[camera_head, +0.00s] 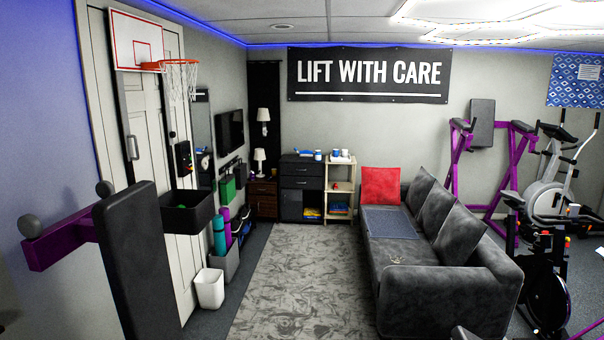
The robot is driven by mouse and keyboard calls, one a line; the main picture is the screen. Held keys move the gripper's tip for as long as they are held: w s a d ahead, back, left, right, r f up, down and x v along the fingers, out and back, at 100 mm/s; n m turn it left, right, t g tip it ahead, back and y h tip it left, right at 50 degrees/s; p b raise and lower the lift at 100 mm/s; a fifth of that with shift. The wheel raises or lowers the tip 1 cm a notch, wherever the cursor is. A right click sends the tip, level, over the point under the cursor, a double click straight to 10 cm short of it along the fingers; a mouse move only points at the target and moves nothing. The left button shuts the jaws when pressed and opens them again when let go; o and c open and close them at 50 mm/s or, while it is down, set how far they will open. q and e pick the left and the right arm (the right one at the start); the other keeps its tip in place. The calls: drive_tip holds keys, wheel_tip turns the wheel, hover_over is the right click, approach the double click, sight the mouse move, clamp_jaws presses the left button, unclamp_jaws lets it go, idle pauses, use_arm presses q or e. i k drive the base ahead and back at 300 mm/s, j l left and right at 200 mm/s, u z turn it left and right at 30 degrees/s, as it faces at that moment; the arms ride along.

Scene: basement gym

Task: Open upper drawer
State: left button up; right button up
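A dark grey cabinet (289,204) stands against the far wall, past the end of the rug. It has an upper drawer (299,169) with a light handle and a second drawer (300,183) just below it. Both drawers look shut. A low brown cabinet (263,198) stands to its left, also with drawer-like fronts that look shut. Neither of my grippers can be made out in the head view. The cabinets are far across the room from my camera.
A grey rug (300,270) leaves a clear lane towards the cabinets. A grey sofa (445,290) with a red cushion (380,186) borders it on the right. A white bin (209,289) and a black padded machine (140,260) stand on the left. A wooden shelf (340,172) adjoins the cabinet.

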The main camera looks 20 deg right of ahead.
sight(286, 169)
drive_tip(key=i+l+z, duration=0.25)
drive_tip(key=i, duration=0.2)
drive_tip(key=i+z, duration=0.25)
drive_tip(key=i, duration=0.2)
drive_tip(key=i+z, duration=0.15)
drive_tip(key=i, duration=6.3)
